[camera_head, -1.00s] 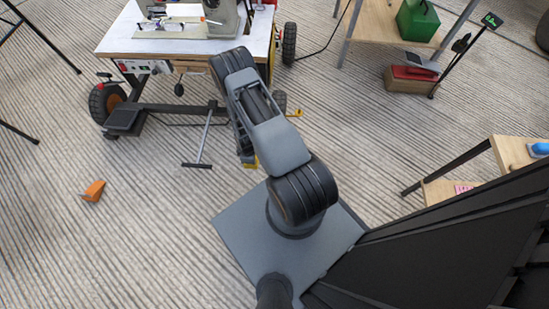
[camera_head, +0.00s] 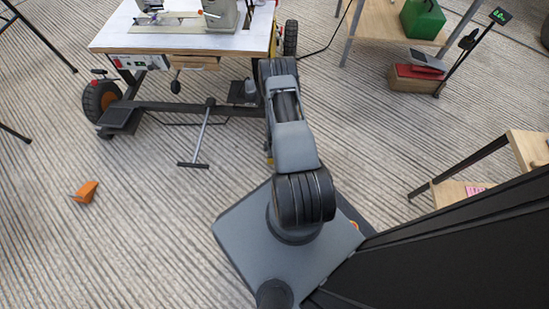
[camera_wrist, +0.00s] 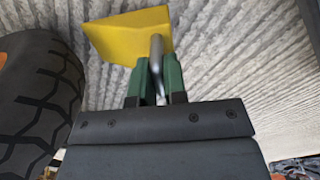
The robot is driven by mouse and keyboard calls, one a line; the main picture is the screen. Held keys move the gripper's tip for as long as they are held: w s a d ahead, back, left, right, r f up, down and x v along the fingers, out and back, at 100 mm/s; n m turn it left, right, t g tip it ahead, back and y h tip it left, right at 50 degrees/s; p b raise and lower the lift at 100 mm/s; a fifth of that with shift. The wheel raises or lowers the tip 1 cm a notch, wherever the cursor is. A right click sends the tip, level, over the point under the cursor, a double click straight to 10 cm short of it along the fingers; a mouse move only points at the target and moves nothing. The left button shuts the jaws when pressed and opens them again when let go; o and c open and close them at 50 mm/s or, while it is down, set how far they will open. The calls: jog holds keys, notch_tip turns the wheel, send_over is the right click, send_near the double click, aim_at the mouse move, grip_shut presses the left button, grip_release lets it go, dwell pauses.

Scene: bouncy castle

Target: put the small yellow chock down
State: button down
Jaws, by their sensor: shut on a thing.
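The small yellow chock (camera_wrist: 128,36) is at the top of the wrist view, with a grey metal rod-like handle (camera_wrist: 156,50) at its right side. My gripper (camera_wrist: 158,70) has its green fingers shut on this handle, and the chock sticks out beyond the fingertips. Ribbed floor shows behind it; I cannot tell whether the chock touches the floor. In the head view my arm hides the gripper and nearly all of the chock; only a sliver of yellow shows beside the arm.
A large black tyre (camera_wrist: 38,100) stands close at the left of the wrist view. In the head view a wheeled sewing-machine table (camera_head: 180,42) stands ahead. An orange wedge (camera_head: 85,192) lies on the floor at left. Wooden shelving (camera_head: 528,150) is at right. Floor at left is mostly clear.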

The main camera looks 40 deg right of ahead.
jog(key=shift+f+b, duration=0.5)
jog(key=shift+f, duration=1.05)
jog(key=shift+f, duration=0.15)
jog(key=c, duration=1.2)
grip_release()
jog(key=shift+o, duration=0.2)
